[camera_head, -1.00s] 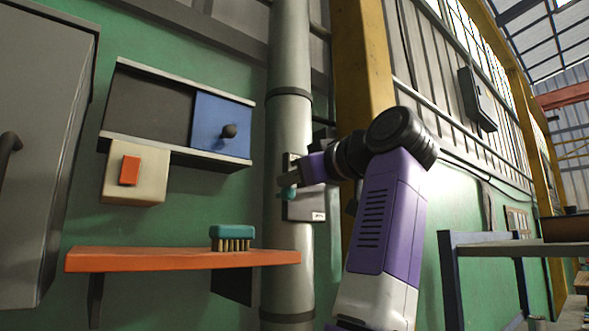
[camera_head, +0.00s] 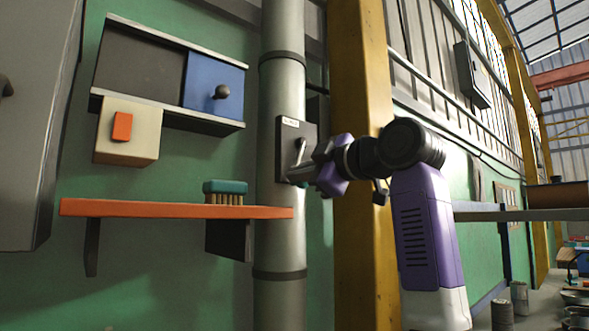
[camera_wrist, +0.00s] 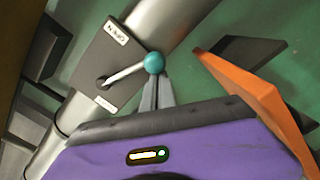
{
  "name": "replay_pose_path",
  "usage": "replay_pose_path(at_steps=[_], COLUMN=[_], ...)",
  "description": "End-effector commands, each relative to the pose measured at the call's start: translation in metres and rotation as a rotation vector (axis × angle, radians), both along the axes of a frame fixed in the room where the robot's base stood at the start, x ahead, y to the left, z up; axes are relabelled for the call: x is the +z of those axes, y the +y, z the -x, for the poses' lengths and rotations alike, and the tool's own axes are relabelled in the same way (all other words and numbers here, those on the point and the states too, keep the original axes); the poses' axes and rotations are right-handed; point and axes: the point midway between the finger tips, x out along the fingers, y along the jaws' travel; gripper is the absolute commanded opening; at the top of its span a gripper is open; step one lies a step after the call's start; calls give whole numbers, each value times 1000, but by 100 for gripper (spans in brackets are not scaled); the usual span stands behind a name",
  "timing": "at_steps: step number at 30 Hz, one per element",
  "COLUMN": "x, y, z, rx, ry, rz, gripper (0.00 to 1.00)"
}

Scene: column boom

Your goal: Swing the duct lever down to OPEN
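The duct lever is a pale rod (camera_wrist: 127,74) with a teal ball knob (camera_wrist: 154,63), pivoting on a dark plate (camera_head: 310,137) on the grey duct (camera_head: 282,90). In the wrist view the plate bears an OPEN label (camera_wrist: 117,33) at one end and a second label (camera_wrist: 105,103) at the other. The rod points between the plate's side and its OPEN end. My gripper (camera_wrist: 153,76) has its fingers close together, with the tips at the knob.
An orange shelf (camera_head: 150,209) with a teal-backed brush (camera_head: 225,191) is left of the duct. Above it are a sliding blue panel (camera_head: 213,97) and a cream box with an orange switch (camera_head: 122,127). A yellow column (camera_head: 362,70) stands close to the right of the duct.

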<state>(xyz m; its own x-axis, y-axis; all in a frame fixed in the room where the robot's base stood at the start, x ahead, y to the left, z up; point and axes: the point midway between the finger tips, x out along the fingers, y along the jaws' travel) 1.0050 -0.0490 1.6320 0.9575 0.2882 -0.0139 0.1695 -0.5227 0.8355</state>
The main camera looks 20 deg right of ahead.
Motion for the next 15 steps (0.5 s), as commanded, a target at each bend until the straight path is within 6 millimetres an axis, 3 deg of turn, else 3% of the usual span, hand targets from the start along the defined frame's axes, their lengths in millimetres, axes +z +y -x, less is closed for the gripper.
replay_pose_path(at_steps=[15], x=[-5], y=[-6], z=[-2], rx=[-4], ry=[6], rz=[-2], gripper=[0])
